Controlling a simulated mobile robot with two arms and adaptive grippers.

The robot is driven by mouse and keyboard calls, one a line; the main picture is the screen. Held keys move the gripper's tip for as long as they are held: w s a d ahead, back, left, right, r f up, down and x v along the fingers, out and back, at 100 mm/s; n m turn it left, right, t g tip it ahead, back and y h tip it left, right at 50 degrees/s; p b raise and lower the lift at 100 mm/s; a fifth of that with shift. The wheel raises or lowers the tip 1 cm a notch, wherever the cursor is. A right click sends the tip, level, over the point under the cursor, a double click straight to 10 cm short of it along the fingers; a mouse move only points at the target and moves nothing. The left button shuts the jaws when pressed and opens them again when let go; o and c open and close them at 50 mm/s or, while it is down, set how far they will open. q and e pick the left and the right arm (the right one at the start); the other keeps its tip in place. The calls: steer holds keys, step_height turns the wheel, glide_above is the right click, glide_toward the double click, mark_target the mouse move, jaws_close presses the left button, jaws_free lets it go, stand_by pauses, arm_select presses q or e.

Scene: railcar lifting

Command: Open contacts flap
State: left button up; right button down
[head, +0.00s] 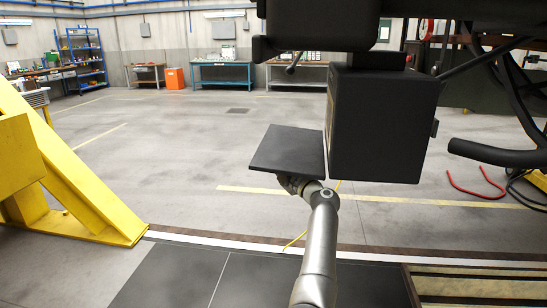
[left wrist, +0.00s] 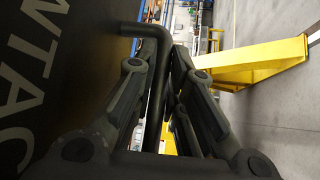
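The contacts flap (head: 290,150) is a flat black panel swung out to the left of the black box (head: 385,125), close to level. In the left wrist view, its dark face with part of white lettering (left wrist: 25,85) fills the left side. A bent black handle bar (left wrist: 157,75) stands out from that face. My left gripper (head: 297,184) is under the flap's near edge. In the left wrist view, its fingers (left wrist: 157,85) lie on both sides of the bar and appear closed on it. My right gripper is not in view.
A yellow stand (head: 70,175) rises at the left. A dark hose (head: 495,153) and red cable (head: 475,192) are at the right. The dark vehicle underside (head: 320,25) hangs overhead. Open floor (head: 190,150) lies beyond the flap, with workbenches at the far wall.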

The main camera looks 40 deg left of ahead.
mark_target(291, 154)
arm_select(q)
steer(key=o, duration=0.5)
steer(key=shift+c, duration=0.2)
steer(key=shift+d, duration=0.1)
steer(key=v, duration=0.7)
steer(key=shift+d, duration=0.2)
